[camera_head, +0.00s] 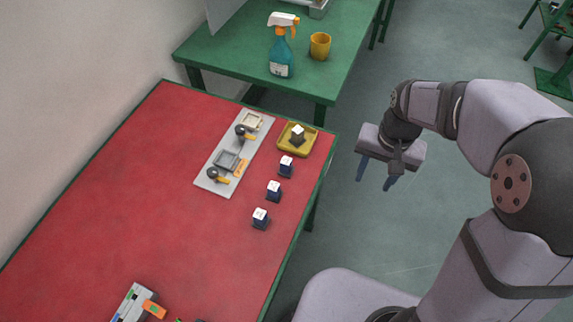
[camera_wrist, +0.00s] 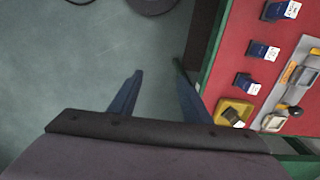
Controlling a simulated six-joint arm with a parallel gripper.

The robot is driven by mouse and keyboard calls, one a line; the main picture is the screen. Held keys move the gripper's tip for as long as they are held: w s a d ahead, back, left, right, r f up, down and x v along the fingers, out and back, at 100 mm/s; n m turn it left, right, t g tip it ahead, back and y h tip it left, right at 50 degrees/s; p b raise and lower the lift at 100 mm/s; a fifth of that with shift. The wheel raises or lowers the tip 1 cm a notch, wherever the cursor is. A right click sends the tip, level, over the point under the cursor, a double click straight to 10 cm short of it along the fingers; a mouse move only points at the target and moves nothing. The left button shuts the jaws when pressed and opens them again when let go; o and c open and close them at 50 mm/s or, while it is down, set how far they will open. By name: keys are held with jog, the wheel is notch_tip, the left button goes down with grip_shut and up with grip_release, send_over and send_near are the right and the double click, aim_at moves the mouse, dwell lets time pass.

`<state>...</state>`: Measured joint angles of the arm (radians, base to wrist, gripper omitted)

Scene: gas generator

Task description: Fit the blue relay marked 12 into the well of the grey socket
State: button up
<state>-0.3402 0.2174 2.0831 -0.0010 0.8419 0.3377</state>
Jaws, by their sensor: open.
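Three dark blue relays with white tops stand in a row near the red table's right edge: the far one (camera_head: 286,167), the middle one (camera_head: 274,191) and the near one (camera_head: 261,219). They also show in the wrist view: far (camera_wrist: 246,84), middle (camera_wrist: 262,52), near (camera_wrist: 279,11). Their marks are too small to read, so I cannot tell which is 12. The grey socket (camera_head: 226,160) sits on a light grey plate (camera_head: 208,182); its well looks empty. My gripper (camera_head: 375,183) is open and empty, over the floor right of the table; its fingers show in the wrist view (camera_wrist: 158,69).
A cream socket (camera_head: 252,121) and black-and-yellow levers share the plate. A yellow tray (camera_head: 312,140) holds a dark white-topped block (camera_head: 297,135). A spray bottle (camera_head: 281,57) and yellow cup (camera_head: 320,46) stand on the green table. The red table's middle is clear.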

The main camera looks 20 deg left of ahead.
jog(key=w+a, duration=0.3)
jog(key=a, duration=0.7)
send_over(286, 161)
notch_tip(286, 161, down, 3)
jog(key=shift+a+r, duration=0.1)
jog(key=shift+r, duration=0.1)
jog(key=shift+f+p, duration=1.75)
jog(key=shift+f, duration=1.9)
grip_shut()
